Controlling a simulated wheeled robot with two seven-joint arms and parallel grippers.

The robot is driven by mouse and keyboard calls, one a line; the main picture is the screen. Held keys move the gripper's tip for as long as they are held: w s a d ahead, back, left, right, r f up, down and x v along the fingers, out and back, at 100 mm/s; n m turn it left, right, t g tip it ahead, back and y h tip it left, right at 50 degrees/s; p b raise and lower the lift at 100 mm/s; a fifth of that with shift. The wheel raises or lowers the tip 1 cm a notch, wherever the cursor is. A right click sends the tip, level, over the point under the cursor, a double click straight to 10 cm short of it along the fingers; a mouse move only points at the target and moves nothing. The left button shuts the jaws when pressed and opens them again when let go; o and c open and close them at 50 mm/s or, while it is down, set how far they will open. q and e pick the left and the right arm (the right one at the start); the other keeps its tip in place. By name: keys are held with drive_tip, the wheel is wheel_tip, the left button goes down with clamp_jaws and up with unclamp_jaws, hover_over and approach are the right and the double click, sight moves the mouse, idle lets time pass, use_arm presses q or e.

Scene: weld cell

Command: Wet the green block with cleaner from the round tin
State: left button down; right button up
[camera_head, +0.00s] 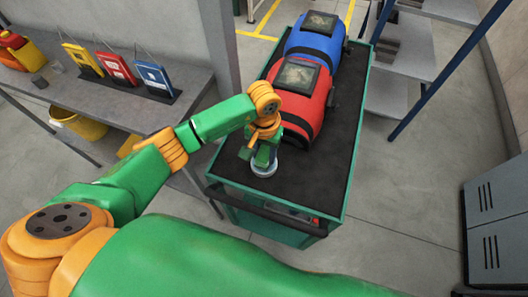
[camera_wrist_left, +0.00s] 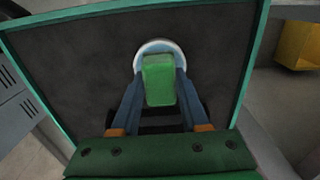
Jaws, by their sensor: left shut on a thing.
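My left gripper (camera_wrist_left: 158,105) is shut on the green block (camera_wrist_left: 159,80), with one finger along each side of it. The round tin (camera_head: 263,170) stands on the dark top of the green cart (camera_head: 332,180), near its front left corner. In the left wrist view the tin's pale rim (camera_wrist_left: 157,44) shows around the far end of the block. The block is at the tin's opening; I cannot tell how deep it sits. In the head view the gripper (camera_head: 265,158) is directly over the tin and hides most of the block. My right gripper is not in view.
A red bag (camera_head: 305,105) and a blue bag (camera_head: 318,38) lie on the cart behind the tin. The cart's front right is clear. A grey bench (camera_head: 120,105) with colored cases stands left. Blue-framed shelves (camera_head: 405,95) and a grey cabinet (camera_head: 497,225) are right.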

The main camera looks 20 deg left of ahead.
sight(264, 153)
use_arm(q)
drive_tip(key=shift+f+b, duration=0.3)
drive_tip(key=shift+b, duration=0.3)
idle(1.4)
drive_tip(key=shift+r+p, duration=2.1)
drive_tip(key=shift+r, duration=1.4)
